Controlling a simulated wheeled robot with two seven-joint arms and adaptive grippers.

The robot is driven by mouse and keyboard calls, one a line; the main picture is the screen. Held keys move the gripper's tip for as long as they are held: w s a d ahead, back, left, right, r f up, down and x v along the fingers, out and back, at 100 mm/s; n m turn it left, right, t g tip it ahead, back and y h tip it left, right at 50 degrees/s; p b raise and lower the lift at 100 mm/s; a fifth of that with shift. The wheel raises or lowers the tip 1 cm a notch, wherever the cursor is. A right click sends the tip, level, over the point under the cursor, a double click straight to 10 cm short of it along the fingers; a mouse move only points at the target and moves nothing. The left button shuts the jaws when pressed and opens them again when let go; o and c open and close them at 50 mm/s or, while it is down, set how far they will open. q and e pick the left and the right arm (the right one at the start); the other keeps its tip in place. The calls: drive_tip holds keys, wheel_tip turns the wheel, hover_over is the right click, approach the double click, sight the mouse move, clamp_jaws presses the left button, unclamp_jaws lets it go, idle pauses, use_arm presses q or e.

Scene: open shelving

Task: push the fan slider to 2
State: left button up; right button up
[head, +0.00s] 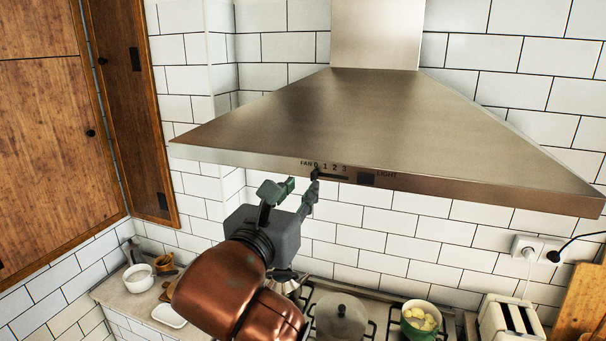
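The steel range hood (370,115) has a front edge with a strip marked FAN and the numbers 0, 1, 2 and 3. Below the numbers is a dark slot, the fan slider track (334,177). The slider knob appears to be at the 0 end, at the left, partly covered by a fingertip. My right gripper (302,182) is just below the hood edge with its fingers apart and nothing seen between them. Its right fingertip overlaps the left end of the track; I cannot tell whether it touches the knob. My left gripper is out of view.
A dark light switch (366,179) sits right of the slider. Below are a stove with a lidded pan (341,318), a green pot (420,318) and a toaster (509,320). Wooden cabinets (50,140) stand at the left. Tiled wall shows behind the open space under the hood.

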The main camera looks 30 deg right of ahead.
sight(313, 176)
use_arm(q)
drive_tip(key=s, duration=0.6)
use_arm(e)
drive_tip(key=x, duration=0.4)
drive_tip(key=shift+w+d+p, duration=0.1)
drive_tip(key=shift+d+p, duration=0.3)
drive_tip(key=shift+w+d+f, duration=0.1)
drive_tip(key=shift+w+d, duration=0.15)
drive_tip(key=shift+w, duration=0.25)
drive_tip(key=shift+s+d, duration=0.1)
drive_tip(key=shift+s, duration=0.1)
drive_tip(key=shift+w, duration=0.25)
drive_tip(key=shift+c, duration=1.1)
clamp_jaws()
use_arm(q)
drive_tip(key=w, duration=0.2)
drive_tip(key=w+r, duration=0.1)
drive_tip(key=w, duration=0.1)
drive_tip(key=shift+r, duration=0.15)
use_arm(e)
drive_tip(key=shift+d, duration=0.1)
